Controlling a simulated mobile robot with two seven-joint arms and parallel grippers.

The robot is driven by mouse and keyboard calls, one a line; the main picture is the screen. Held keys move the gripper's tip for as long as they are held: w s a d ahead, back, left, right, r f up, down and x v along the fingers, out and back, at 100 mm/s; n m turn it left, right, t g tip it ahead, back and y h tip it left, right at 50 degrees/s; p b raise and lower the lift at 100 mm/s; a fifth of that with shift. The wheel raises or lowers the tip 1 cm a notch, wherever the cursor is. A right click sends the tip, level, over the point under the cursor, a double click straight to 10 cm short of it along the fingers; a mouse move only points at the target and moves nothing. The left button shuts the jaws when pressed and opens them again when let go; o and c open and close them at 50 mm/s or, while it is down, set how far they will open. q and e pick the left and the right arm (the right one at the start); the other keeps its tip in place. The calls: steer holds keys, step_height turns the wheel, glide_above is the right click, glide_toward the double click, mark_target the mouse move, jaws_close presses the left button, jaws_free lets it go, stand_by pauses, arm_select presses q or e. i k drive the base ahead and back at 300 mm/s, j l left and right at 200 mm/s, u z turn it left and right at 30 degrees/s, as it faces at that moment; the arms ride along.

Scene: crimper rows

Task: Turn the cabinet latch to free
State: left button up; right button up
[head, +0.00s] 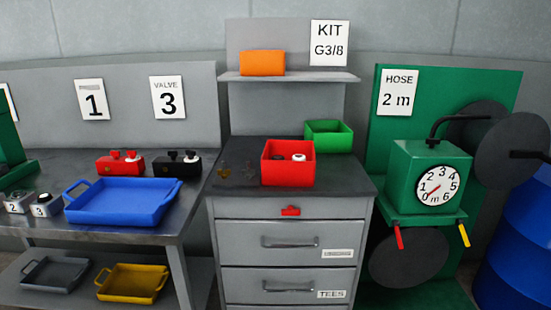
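The grey drawer cabinet (230,234) stands in the middle of the head view. A small red latch (291,211) sits on the cabinet's top front strip, above the upper drawer (262,242). The latch looks wider than tall, with a small bump on top; its exact turn position is too small to tell. The upper drawer and the lower drawer (250,280) look shut. Neither of my grippers is in view.
On the cabinet top stand a red bin (287,173) with fittings and a green bin (328,135). A bench (200,180) with a blue tray (121,204) is at left. A green hose machine (408,168) stands at right. The cabinet front is clear.

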mark_target(290, 211)
steer(key=i, duration=1.3)
